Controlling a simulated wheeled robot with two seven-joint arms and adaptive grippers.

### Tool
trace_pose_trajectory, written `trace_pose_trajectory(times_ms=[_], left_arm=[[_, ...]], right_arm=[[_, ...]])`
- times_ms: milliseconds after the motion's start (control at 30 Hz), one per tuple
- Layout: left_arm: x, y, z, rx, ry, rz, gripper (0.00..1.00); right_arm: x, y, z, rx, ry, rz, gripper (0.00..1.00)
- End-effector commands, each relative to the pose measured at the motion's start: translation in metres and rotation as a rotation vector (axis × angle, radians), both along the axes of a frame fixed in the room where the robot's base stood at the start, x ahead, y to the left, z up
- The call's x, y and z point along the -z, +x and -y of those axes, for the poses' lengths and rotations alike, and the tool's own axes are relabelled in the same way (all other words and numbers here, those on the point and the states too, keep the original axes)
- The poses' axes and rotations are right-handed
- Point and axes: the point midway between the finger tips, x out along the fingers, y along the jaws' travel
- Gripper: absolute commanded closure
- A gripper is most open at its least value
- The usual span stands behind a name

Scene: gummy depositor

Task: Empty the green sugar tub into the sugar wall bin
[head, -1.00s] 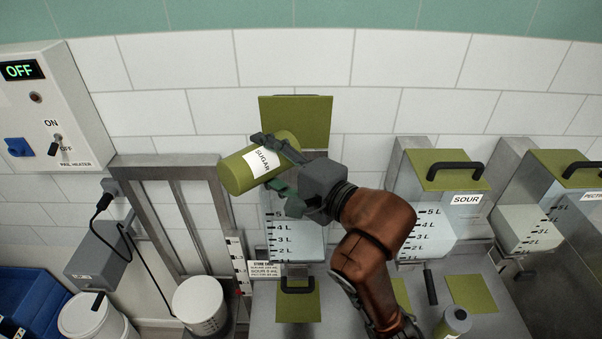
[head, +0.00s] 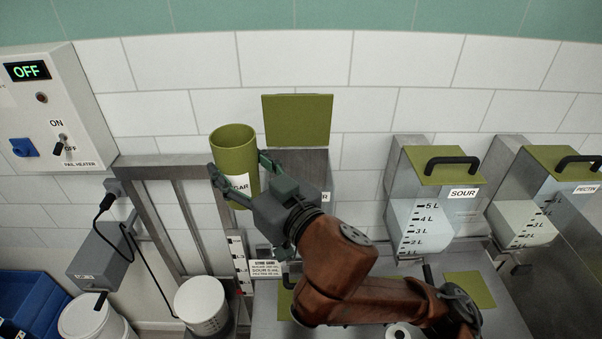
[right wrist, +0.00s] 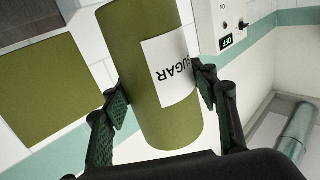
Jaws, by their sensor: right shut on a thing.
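The green sugar tub (head: 234,150) is upright with its open top facing up, left of the sugar wall bin. My right gripper (head: 236,176) is shut around its middle. The right wrist view also shows the tub (right wrist: 135,60) with its SUGAR label between the fingers (right wrist: 160,95). The sugar wall bin (head: 315,165) stands against the tiled wall with its green lid (head: 297,119) raised. My gripper and arm hide most of the bin's front. My left gripper is not in view.
The SOUR bin (head: 420,215) and the PECTIN bin (head: 540,195) are closed at the right. A metal frame (head: 165,161) with a white pail (head: 201,305) at its foot is at the left. The pail heater box (head: 60,110) reads OFF.

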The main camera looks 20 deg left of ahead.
Motion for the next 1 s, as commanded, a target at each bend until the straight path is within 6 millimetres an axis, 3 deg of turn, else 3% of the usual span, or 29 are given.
trace_pose_trajectory(times_ms=[267, 667, 833, 1000], left_arm=[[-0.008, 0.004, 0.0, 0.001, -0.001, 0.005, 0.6], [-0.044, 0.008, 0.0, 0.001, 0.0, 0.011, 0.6], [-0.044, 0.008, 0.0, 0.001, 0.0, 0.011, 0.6], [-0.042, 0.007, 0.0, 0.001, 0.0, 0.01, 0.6]], right_arm=[[-0.009, 0.0, 0.0, -0.001, 0.004, -0.005, 1.0], [-0.053, 0.0, 0.001, 0.0, 0.005, -0.007, 1.0], [-0.053, -0.004, 0.002, -0.001, 0.005, -0.007, 1.0], [-0.052, -0.022, 0.009, -0.003, 0.005, -0.007, 1.0]])
